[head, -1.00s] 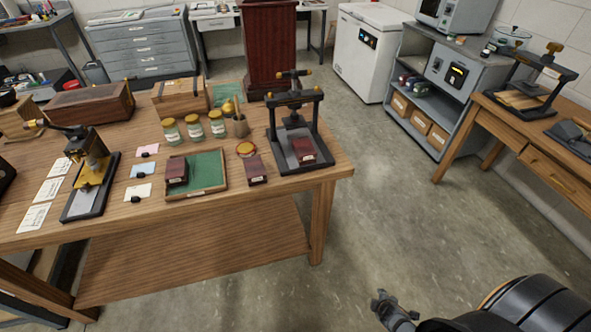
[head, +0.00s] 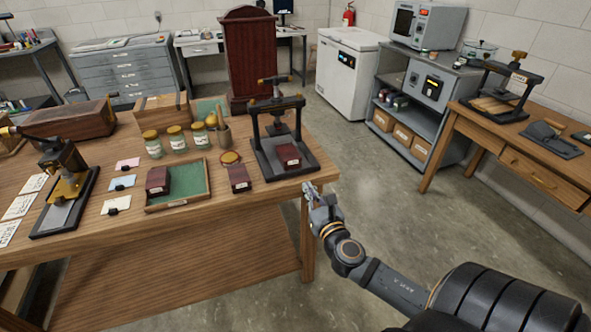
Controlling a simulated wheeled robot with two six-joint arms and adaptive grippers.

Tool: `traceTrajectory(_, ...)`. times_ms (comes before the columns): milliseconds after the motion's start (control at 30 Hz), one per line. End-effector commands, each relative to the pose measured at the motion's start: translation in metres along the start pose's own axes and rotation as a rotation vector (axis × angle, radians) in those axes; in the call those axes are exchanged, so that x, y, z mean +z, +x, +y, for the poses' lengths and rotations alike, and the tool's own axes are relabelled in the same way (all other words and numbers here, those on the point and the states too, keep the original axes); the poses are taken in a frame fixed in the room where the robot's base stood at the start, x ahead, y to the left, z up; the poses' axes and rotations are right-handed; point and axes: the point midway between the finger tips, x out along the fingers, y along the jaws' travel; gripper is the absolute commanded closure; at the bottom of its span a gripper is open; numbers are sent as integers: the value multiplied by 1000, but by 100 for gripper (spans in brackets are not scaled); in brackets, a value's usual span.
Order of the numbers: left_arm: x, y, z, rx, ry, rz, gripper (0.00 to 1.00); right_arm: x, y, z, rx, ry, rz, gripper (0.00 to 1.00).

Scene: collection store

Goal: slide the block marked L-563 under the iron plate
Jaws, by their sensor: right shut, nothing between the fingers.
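Three dark red blocks with small pale labels stand on the table. One block (head: 158,180) is in the green-lined tray, one block (head: 239,178) is on the table between tray and press, and one block (head: 287,156) is on the base of the black screw press (head: 283,135), toward its front. The labels are too small to read, so I cannot tell which is L-563. My right gripper (head: 311,191) is shut and empty, beside the table's front right corner, apart from the blocks. My left gripper is out of view.
The tray (head: 178,202) lies left of the middle block. Another press (head: 66,185) is at left. The table's right edge is close to my gripper; floor beyond is clear.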

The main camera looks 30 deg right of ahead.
Motion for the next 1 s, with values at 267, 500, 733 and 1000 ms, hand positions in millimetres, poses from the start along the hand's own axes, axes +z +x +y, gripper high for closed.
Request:
traceTrajectory(267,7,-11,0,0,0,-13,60,3,61,0,-2,5,-2,100)
traceTrajectory(500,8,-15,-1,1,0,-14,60,1,94,0,1,4,1,100)
traceTrajectory(733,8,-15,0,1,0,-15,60,0,102,1,2,2,2,100)
traceTrajectory(1000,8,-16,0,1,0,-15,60,1,104,0,1,3,1,100)
